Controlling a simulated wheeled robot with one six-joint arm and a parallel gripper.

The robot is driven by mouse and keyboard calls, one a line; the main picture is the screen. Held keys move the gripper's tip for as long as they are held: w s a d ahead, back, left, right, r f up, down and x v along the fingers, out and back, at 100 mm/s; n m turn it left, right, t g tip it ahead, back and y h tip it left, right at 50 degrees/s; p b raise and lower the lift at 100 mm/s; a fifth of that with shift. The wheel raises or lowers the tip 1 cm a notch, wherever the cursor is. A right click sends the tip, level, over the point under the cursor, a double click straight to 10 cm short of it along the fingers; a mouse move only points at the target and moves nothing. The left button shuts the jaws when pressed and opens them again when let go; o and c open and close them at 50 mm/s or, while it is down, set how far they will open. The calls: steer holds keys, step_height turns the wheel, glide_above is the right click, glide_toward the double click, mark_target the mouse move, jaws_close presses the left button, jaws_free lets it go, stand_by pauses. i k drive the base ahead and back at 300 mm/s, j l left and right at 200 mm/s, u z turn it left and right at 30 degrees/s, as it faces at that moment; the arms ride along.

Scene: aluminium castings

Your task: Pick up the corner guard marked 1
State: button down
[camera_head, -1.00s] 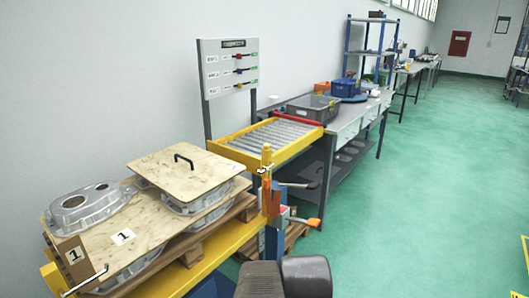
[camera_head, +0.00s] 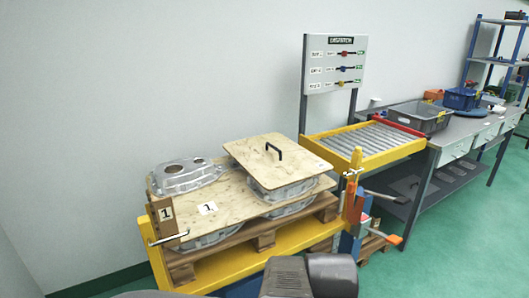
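The corner guard marked 1 (camera_head: 163,214) is a brown upright piece with a white "1" label. It stands at the front left corner of the stacked load, against the edge of a plywood sheet (camera_head: 232,196). A metal rod-like handle (camera_head: 168,239) is by its lower part. Dark rounded parts of my own arm show at the bottom middle, well to the right of the guard. My gripper's fingers are not visible.
A grey casting (camera_head: 187,177) sits on the plywood behind the guard. A smaller plywood lid (camera_head: 277,160) with a black handle covers castings at right. A yellow frame (camera_head: 240,266) runs along the front. A roller conveyor (camera_head: 370,142) stands further right. Green floor (camera_head: 460,235) is clear at right.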

mark_target(164, 213)
steer(key=u, duration=1.25)
